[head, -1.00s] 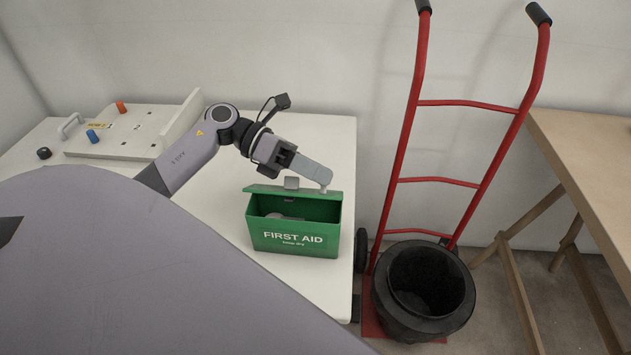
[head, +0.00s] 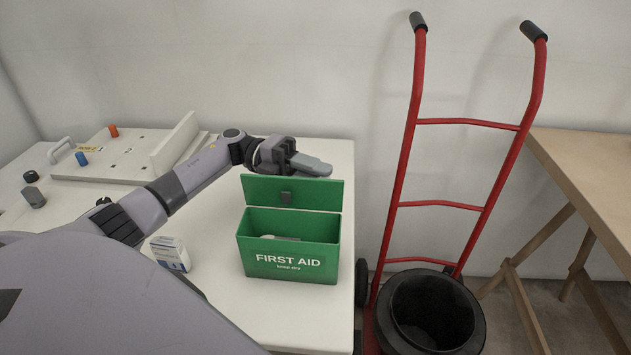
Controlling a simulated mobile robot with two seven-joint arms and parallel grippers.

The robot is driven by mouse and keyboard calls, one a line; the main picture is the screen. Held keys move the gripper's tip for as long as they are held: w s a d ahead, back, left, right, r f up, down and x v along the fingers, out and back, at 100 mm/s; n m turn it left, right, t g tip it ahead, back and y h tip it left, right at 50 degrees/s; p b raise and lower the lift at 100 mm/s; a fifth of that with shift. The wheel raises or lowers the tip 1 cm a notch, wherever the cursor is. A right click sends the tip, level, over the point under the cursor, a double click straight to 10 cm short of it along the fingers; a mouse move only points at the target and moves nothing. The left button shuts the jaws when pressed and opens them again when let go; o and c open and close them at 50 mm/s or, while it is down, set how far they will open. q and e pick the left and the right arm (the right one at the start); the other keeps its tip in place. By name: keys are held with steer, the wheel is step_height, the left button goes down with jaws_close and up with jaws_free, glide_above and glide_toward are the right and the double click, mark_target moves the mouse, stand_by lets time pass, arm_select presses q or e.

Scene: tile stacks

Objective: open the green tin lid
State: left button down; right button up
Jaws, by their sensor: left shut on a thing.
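The green tin (head: 290,262), marked FIRST AID, stands on the white table near its right edge. Its lid (head: 315,195) stands up steeply at the back, with a small dark catch on its inner face. The tin's mouth is open and a pale item (head: 285,239) lies inside, partly hidden by the front wall. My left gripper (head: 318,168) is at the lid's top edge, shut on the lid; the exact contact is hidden. My right gripper is not in view.
A small white box (head: 170,255) stands left of the tin. A pale board (head: 120,155) with pegs and a handle lies at the back left. A red hand truck (head: 470,205) with a black bucket (head: 432,315) stands right of the white table (head: 225,310). A wooden table (head: 595,185) is far right.

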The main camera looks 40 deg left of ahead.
arm_select(q)
steer(key=shift+w+f+n, duration=0.15)
steer(key=shift+f+n, duration=0.2)
steer(key=shift+n, duration=0.15)
steer(key=shift+b, duration=0.3)
steer(key=c, duration=1)
jaws_free()
steer(key=shift+a, duration=0.15)
steer(key=a, duration=0.2)
steer(key=a+b, duration=0.1)
steer(key=a, duration=0.1)
steer(key=s+a+b, duration=0.1)
steer(key=a, duration=0.2)
steer(key=shift+f, duration=0.1)
